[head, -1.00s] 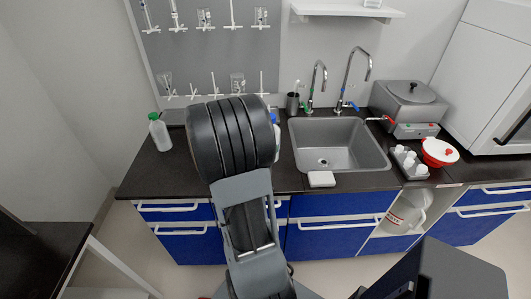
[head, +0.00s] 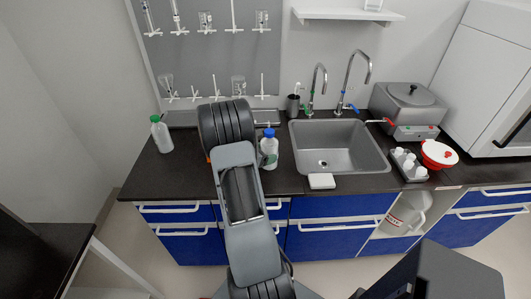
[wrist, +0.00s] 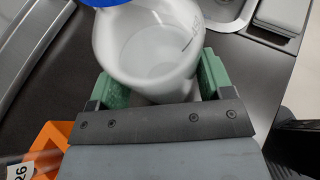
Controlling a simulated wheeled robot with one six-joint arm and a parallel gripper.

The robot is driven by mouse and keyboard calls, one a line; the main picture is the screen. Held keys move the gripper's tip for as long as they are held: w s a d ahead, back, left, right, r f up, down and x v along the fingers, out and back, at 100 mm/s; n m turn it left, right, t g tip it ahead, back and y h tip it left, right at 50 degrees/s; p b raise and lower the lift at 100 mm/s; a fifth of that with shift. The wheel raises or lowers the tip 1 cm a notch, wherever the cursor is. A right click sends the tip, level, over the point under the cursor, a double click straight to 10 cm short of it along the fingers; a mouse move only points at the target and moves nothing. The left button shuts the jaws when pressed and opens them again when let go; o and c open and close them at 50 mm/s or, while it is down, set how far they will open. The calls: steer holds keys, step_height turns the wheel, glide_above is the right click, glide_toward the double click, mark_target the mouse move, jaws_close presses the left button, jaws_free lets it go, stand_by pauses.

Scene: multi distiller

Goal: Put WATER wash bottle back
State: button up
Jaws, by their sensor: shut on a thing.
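A white, see-through bottle with a blue cap (head: 269,147) is at the counter just left of the sink. A second white bottle with a green cap (head: 161,135) stands at the counter's left end. My arm hides the counter between the two bottles.
The sink (head: 338,147) with two taps is right of the held bottle, with a white block (head: 321,180) at its front edge. A dark cup (head: 293,106) stands behind. A grey pegboard (head: 210,50) with glassware hangs above. An orange object (wrist: 48,148) is beside my gripper.

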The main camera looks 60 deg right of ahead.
steer(key=shift+f, duration=0.15)
steer(key=shift+f+b, duration=0.1)
steer(key=shift+b, duration=0.2)
steer(key=o, duration=0.7)
steer(key=shift+o, duration=0.2)
steer(key=shift+r+p, duration=0.35)
steer(key=b+v, duration=0.1)
steer(key=v, duration=1)
steer(key=s+a+r+m+t+y, duration=0.2)
steer(key=a+r+m+t+y, duration=0.1)
steer(key=a, duration=0.8)
steer(key=s+a+r+m+t+y, duration=0.1)
steer(key=a+m+y, duration=0.4)
steer(key=a, duration=0.5)
steer(key=s+a+r+m+t+y, duration=0.2)
steer(key=a+r+m+t+y, duration=0.2)
steer(key=a, duration=0.7)
steer(key=shift+s+a+r+m+t+y, duration=0.3)
steer(key=shift+a+m+t, duration=0.1)
steer(key=shift+m, duration=0.5)
